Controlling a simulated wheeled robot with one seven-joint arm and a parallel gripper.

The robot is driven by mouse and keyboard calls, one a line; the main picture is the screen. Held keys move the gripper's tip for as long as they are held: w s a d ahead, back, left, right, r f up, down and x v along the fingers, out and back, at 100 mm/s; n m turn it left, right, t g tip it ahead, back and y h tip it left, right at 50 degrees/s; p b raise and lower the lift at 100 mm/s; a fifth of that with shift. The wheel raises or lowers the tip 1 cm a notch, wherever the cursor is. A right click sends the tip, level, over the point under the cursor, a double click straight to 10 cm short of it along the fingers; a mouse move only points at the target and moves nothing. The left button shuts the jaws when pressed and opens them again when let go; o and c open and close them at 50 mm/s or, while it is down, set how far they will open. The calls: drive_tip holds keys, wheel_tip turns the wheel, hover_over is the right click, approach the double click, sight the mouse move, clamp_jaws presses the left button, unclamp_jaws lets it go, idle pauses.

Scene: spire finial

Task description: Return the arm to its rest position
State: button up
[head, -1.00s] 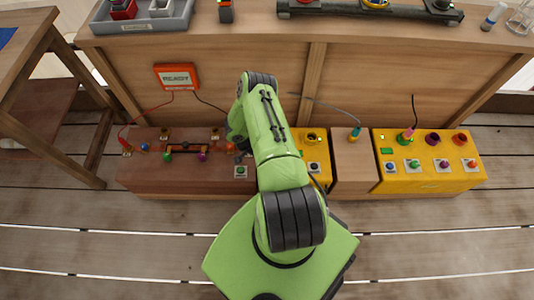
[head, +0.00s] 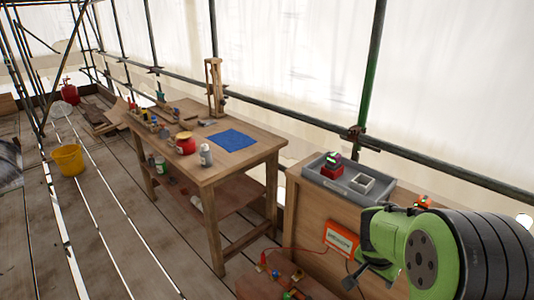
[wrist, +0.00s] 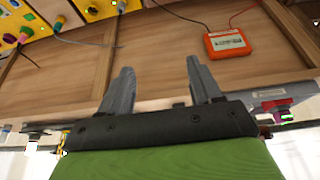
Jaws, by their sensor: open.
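My green arm shows at the lower right of the head view, raised in front of the wooden cabinet. My gripper (wrist: 160,88) shows in the wrist view with its two grey fingers apart and nothing between them. In the head view the gripper (head: 350,282) is small, dark and partly cut off by the arm, at the cabinet's front. In the wrist view the fingers point towards the wooden panel (wrist: 150,45), and I cannot tell how far off it is. An orange box with a label (wrist: 228,42) sits on that panel, right of the fingers.
The cabinet top carries a grey tray (head: 318,184) close behind my arm. A wooden workbench (head: 262,158) with a blue cloth (head: 232,139), jars and tools stands left of it. A yellow bucket (head: 69,160) stands on the plank floor. Scaffold poles and white sheeting enclose the place.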

drive_tip(key=s+a+r+n+t+p, duration=0.1)
drive_tip(key=s+a+r+n, duration=0.15)
drive_tip(key=r, duration=0.25)
drive_tip(key=s+a+r+n, duration=0.1)
drive_tip(key=s+a+r, duration=0.3)
drive_tip(key=r, duration=0.2)
drive_tip(key=s+a+r+n+t+y+p, duration=0.1)
drive_tip(key=s+a+r+n, duration=0.2)
drive_tip(key=s, duration=0.4)
drive_tip(key=s+a+r+n+y+p, duration=0.2)
drive_tip(key=s+a+r+n, duration=0.1)
drive_tip(key=s, duration=0.4)
drive_tip(key=shift+s+a+r+t, duration=0.2)
drive_tip(key=shift+a+r+t, duration=0.25)
drive_tip(key=shift+a, duration=0.45)
drive_tip(key=shift+n, duration=0.25)
